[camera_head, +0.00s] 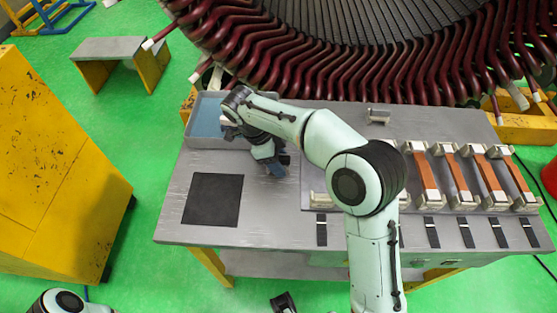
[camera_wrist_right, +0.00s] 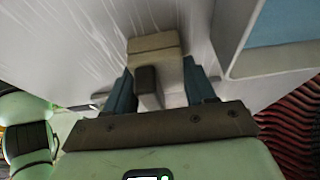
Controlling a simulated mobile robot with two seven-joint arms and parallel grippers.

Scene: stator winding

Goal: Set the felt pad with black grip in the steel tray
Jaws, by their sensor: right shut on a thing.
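My right gripper (camera_head: 277,168) points down over the table, just right of and in front of the steel tray (camera_head: 187,127). The tray has a blue floor, and my right forearm and wrist cover its right side. In the right wrist view the blue fingers of the gripper (camera_wrist_right: 160,90) are shut on the felt pad with black grip (camera_wrist_right: 155,42), a pale block with a dark grip. The pad is mostly hidden in the head view. The tray's wall (camera_wrist_right: 237,45) shows at the upper right of the wrist view. My left gripper's fingers are not seen.
A black mat (camera_head: 213,200) lies on the grey table (camera_head: 265,225) at the left. Copper-coloured bars (camera_head: 458,180) sit in holders at the right, with dark strips in front. The large stator (camera_head: 360,70) with dark red coils stands behind the table.

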